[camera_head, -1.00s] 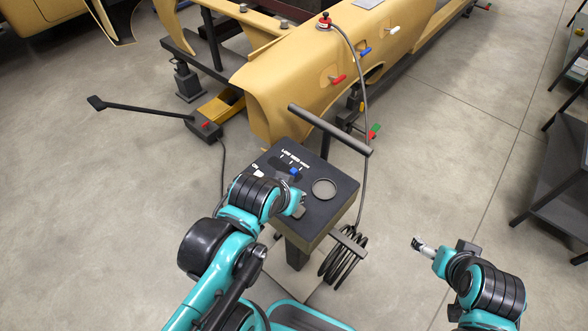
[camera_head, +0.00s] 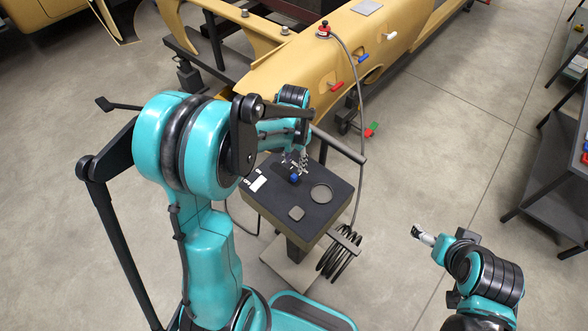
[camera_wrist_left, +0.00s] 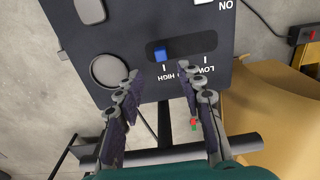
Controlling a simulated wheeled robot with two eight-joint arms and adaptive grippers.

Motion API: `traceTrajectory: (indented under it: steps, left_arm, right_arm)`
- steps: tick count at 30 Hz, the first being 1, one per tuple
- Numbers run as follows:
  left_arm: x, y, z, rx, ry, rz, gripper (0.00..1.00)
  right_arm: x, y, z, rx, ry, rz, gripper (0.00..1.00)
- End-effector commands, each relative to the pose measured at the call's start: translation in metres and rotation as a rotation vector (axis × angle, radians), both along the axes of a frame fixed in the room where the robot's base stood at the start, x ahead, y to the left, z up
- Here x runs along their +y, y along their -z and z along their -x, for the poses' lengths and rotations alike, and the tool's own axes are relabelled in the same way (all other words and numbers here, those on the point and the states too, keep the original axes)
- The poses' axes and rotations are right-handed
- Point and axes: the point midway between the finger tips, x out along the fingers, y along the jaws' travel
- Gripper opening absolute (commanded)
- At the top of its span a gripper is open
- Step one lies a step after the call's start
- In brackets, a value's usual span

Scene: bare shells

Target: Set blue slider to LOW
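The blue slider knob (camera_head: 294,178) sits on the dark control panel (camera_head: 318,208). In the left wrist view, the blue knob (camera_wrist_left: 161,54) is at the left end of its slot, by the upside-down HIGH label (camera_wrist_left: 175,80). The LOW label (camera_wrist_left: 207,71) lies toward the slot's right end. My left gripper (camera_head: 296,160) is above the panel, just beyond the knob. Its fingers (camera_wrist_left: 163,100) are apart and empty, pointing at the panel and not visibly touching the knob. My right gripper (camera_head: 421,235) is off to the right, away from the panel; its fingers are too small to read.
The panel also has a round recess (camera_head: 321,193), a square pad (camera_head: 297,213) and a white ON switch (camera_head: 257,183). A dark bar (camera_head: 339,145) stands behind it; a coiled cable (camera_head: 338,262) hangs in front. A yellow car shell (camera_head: 300,68) is beyond.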

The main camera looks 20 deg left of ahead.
Motion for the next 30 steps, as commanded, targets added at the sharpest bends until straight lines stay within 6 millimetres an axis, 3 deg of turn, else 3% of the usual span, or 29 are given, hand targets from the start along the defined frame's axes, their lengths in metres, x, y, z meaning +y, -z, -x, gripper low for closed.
traceTrajectory:
  steps: [5, 18, 30]
  left_arm:
    - [0.003, 0.012, -0.003, 0.020, 0.010, 0.002, 0.38]
    - [0.002, 0.077, -0.003, 0.020, 0.010, 0.003, 0.38]
    - [0.002, 0.084, -0.003, 0.020, 0.009, 0.003, 0.35]
  right_arm:
    - [0.000, -0.001, 0.000, 0.000, 0.000, 0.000, 0.85]
    - [0.000, 0.015, 0.000, 0.000, 0.000, 0.000, 0.85]
    - [0.000, 0.015, 0.000, 0.000, 0.000, 0.000, 0.85]
